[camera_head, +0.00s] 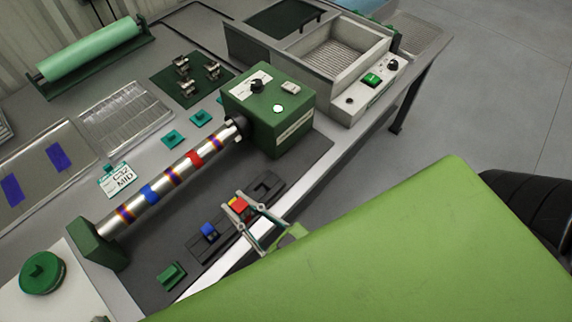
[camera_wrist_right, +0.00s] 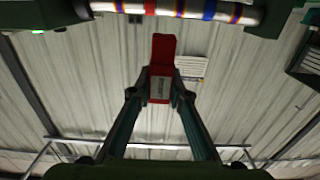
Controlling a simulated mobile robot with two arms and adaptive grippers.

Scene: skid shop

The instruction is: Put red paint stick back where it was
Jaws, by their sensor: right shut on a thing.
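The red paint stick (camera_head: 239,204) is between the fingertips of my right gripper (camera_head: 245,210), which is shut on it. In the right wrist view the red stick (camera_wrist_right: 163,50) points away from the fingers (camera_wrist_right: 160,95), with a pale label on its near part. In the head view it appears over the middle of a black holder (camera_head: 265,188). I cannot tell whether it touches the holder, as the fingers hide that spot. A blue paint stick (camera_head: 209,231) stands in the left part of the holder. My left gripper is not in view.
A metal bar with coloured bands (camera_head: 165,180) runs between a green end block (camera_head: 98,243) and a green control box (camera_head: 268,110) behind the holder. A small green block (camera_head: 172,275) lies left of the holder. The bench's front edge is close.

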